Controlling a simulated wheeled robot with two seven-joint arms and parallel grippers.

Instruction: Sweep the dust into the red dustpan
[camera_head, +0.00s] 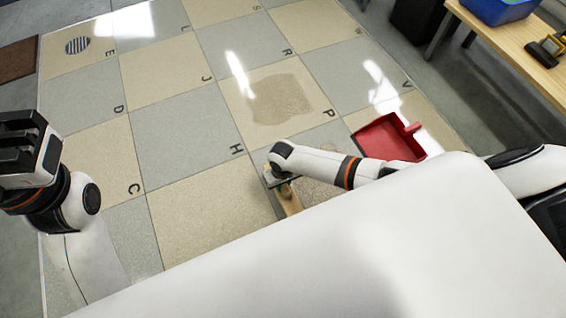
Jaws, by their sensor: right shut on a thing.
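A brown patch of dust (279,98) lies flat on the tile lettered P. More speckled dust (318,162) shows around my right arm, partly hidden by it. The red dustpan (392,138) lies on the floor to the right of my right forearm, its handle pointing up and right; the arm covers its lower left part. My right gripper (279,176) is shut on a wooden brush (289,199), mostly hidden by my arm and body. My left gripper (22,145) is raised at the left edge, away from the dust; its finger opening is unclear.
The floor is lettered grey and beige tiles, with free room on the left and middle. A round drain grate (77,45) is at the upper left. A wooden table (515,38) with a blue bin (500,8) and a yellow-black object (546,50) stands at the upper right.

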